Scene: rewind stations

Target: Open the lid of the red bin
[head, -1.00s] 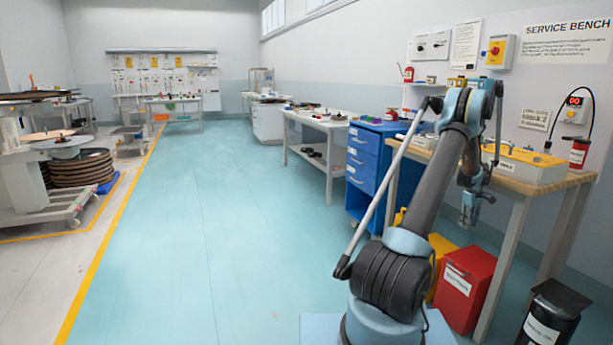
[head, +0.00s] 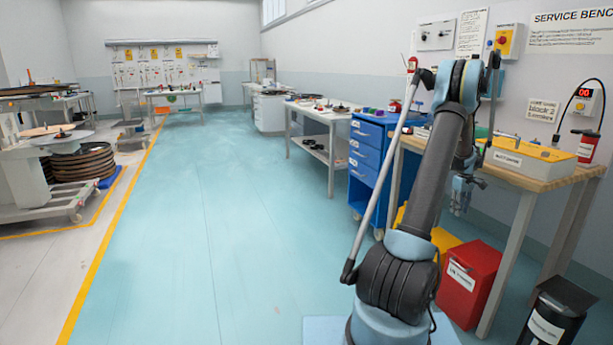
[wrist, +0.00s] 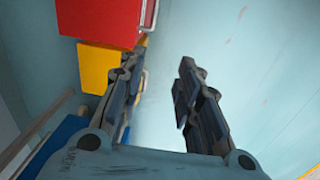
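The red bin (head: 468,284) stands on the floor at the lower right of the head view, in front of the wooden-topped bench. Its lid (head: 473,262) looks shut, and a white label is on its front. In the wrist view the red bin (wrist: 95,20) is at the top left, with a pale handle-like bar along its right side. My gripper (head: 461,203) hangs above and behind the bin in the head view. In the wrist view my gripper (wrist: 157,75) has its fingers apart with nothing between them, and the bin lies beyond the left finger.
A yellow bin (wrist: 97,65) stands beside the red one. A black bin (head: 555,315) is at the lower right. The bench (head: 520,180) rises behind the bins, and a blue drawer cabinet (head: 368,150) stands farther back. The blue floor (head: 230,230) to the left is clear.

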